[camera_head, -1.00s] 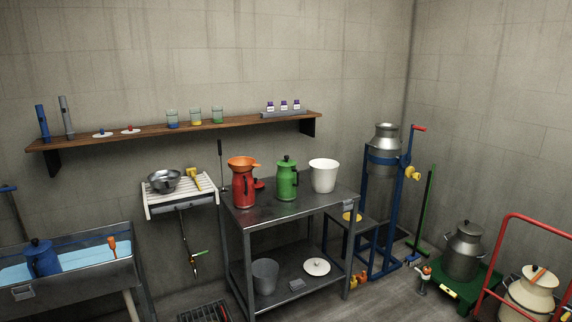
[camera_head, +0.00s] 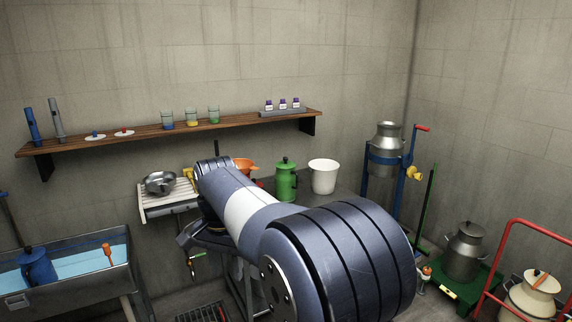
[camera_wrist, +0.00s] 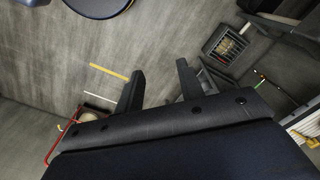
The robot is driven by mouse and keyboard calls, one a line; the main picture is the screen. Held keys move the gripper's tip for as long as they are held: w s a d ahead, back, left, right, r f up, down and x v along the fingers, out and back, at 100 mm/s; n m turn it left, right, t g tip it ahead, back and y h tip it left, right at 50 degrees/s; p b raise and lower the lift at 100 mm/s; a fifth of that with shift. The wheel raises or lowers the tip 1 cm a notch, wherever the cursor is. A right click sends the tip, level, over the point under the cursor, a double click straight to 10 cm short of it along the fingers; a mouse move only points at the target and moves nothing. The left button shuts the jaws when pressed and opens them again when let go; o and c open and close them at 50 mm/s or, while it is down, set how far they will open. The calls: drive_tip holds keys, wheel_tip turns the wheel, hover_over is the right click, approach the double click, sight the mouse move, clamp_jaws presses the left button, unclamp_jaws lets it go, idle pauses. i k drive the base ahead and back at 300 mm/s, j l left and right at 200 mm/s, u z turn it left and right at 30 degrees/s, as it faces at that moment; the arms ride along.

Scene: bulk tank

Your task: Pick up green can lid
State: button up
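The green can (camera_head: 287,186) stands upright on the metal table, its green lid (camera_head: 285,163) with a dark knob seated on top. It is visible in the head view just beyond my raised arm. My gripper is partly hidden by the arm in the head view, left of the green can and apart from it. In the wrist view my gripper (camera_wrist: 158,72) has its two fingers spread, with only floor between them. The green can is not seen in the wrist view.
An orange funnel (camera_head: 244,165) shows beside the green can; the red can under it is hidden by my arm. A white bucket (camera_head: 323,178) stands right of the green can. A steel bowl (camera_head: 160,183) sits on the slatted rack. A shelf (camera_head: 150,135) runs above.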

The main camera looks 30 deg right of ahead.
sight(285, 163)
drive_tip(key=i+l, duration=2.45)
drive_tip(key=l, duration=0.2)
